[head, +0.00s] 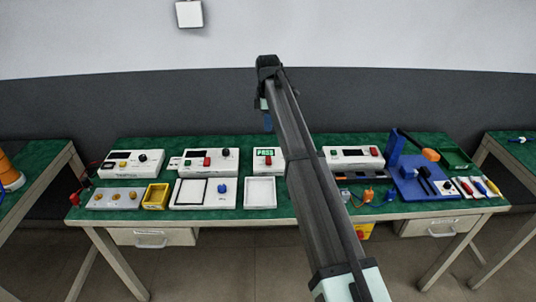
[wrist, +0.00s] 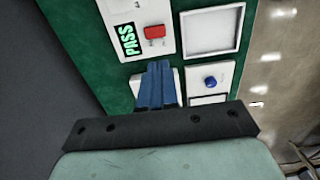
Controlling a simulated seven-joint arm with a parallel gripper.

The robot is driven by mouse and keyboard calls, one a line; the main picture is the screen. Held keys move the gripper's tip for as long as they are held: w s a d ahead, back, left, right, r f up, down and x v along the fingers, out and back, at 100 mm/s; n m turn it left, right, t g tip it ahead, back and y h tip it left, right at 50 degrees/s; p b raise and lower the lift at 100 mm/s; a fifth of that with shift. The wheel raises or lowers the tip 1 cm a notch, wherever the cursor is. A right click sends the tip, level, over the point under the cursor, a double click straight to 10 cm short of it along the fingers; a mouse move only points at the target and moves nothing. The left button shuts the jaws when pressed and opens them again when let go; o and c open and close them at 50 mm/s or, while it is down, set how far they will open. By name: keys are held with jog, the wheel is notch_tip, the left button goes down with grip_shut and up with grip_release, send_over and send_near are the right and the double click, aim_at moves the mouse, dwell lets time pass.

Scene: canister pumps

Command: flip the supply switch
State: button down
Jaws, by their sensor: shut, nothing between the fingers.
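No switch can be clearly picked out as the supply switch; labels are too small to read. White units with dark displays stand along the back of the green bench: one at the left (head: 132,163), one left of centre (head: 209,161) and one right of centre (head: 353,158). A small white block (head: 174,163) sits between the left two. My gripper (head: 267,124) is raised above the back of the bench, its blue fingers shut and empty. In the wrist view the fingers (wrist: 157,68) hide part of a white unit (wrist: 138,83) below them.
A PASS display unit (head: 268,160) with a red button (wrist: 155,32) stands mid-bench. Before it lies a white tray (head: 260,192), beside a panel with a blue knob (head: 221,187). A yellow bin (head: 155,196) is at the left; a blue stand (head: 407,170) rises at the right.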

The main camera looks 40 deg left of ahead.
aim_at(268, 158)
jog(key=shift+f, duration=0.15)
notch_tip(268, 158, down, 14)
jog(key=shift+r, duration=0.15)
dwell(0.4)
jog(key=shift+s+d, duration=0.1)
jog(key=shift+s+d+f+t+y, duration=0.2)
jog(key=shift+f+t+y, duration=0.15)
jog(key=shift+t+y, duration=0.05)
jog(key=shift+w+a+f, duration=0.1)
jog(key=shift+w+a, duration=0.6)
jog(key=shift+w, duration=0.05)
dwell(0.4)
